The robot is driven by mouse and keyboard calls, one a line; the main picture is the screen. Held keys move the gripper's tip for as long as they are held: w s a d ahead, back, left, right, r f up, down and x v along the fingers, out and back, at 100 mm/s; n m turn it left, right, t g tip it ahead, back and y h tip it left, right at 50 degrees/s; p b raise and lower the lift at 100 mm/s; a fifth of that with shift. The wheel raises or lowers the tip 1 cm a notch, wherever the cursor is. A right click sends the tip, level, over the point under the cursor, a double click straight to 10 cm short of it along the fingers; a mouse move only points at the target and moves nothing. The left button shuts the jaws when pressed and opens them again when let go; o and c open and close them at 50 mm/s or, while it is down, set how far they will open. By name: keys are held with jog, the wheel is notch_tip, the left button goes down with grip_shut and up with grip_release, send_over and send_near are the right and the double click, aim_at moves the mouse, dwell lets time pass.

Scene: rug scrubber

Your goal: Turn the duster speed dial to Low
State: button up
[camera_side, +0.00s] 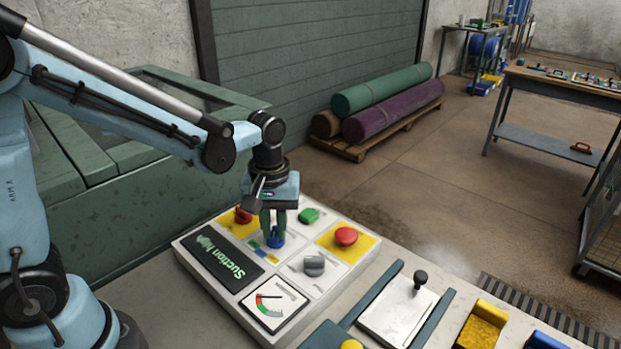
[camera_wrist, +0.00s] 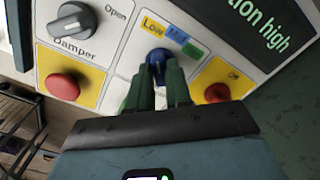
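The blue dial (camera_side: 274,240) sits on the white control panel (camera_side: 187,252). In the wrist view the blue dial (camera_wrist: 158,57) is below a yellow label reading Low (camera_wrist: 152,24), a blue label (camera_wrist: 175,36) and a green label (camera_wrist: 194,48). My gripper (camera_side: 273,232) points down at the dial. Its two green fingers, seen in the wrist view (camera_wrist: 159,73), stand close on either side of the dial's grip and appear shut on it. The fingers hide part of the dial, and its exact setting is unclear.
Around the dial are a grey damper knob (camera_wrist: 72,20), a red button on yellow (camera_side: 346,236), another red control (camera_side: 242,215), a green button (camera_side: 309,215), a gauge (camera_side: 272,304) and a dark "Suction high" display (camera_side: 228,257). These neighbours are close to the fingers.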

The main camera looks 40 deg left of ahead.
jog(key=o, duration=0.4)
jog(key=shift+c, duration=0.2)
notch_tip(320, 180, up, 12)
dwell(0.5)
jog(key=m+t, duration=0.7)
jog(key=m, duration=0.1)
send_near(274, 231)
jog(key=a, duration=0.1)
jog(key=a+r, duration=0.1)
jog(key=a, duration=0.1)
jog(key=shift+s, duration=0.15)
